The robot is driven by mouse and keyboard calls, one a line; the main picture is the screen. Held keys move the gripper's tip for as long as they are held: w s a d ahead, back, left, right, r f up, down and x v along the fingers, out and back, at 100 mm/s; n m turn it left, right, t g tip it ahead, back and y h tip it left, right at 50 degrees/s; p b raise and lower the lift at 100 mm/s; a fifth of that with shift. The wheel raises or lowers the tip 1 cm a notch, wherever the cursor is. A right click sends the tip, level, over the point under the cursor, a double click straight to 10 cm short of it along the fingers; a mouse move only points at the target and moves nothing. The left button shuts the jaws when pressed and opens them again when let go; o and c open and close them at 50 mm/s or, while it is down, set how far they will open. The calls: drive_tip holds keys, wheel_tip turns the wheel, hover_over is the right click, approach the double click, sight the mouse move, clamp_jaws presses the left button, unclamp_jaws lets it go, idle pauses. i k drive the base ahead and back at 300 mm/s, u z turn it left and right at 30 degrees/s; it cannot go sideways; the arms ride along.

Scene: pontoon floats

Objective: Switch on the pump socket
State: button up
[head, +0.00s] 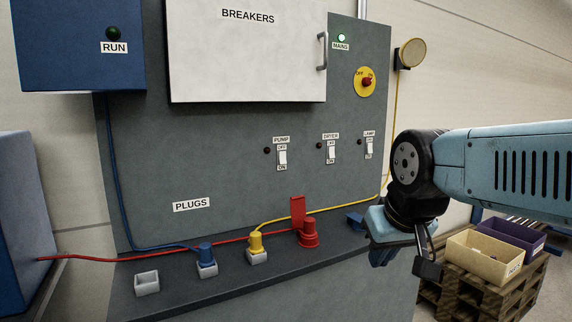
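The pump switch (282,156) is a white rocker on the grey panel, under a PUMP label (281,140), with OFF marked above it and ON below. I cannot tell which way the rocker is tipped. The small lamp (267,151) beside it is dark. My gripper (376,241) is at the right, lower than the switch and apart from it, near the right end of the plug ledge. It points away from me and partly hides its own fingers, so its opening is unclear. I see nothing held in it.
Similar DRYER (331,152) and LAMP (369,148) switches stand to the right. The MAINS light (341,38) glows green; the RUN light (113,33) is dark. A breaker door (245,60) is above.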

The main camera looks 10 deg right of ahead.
sight(281, 155)
drive_tip(key=k, duration=0.3)
drive_tip(key=u, duration=0.3)
drive_tip(key=i, duration=1.25)
drive_tip(key=z, duration=0.25)
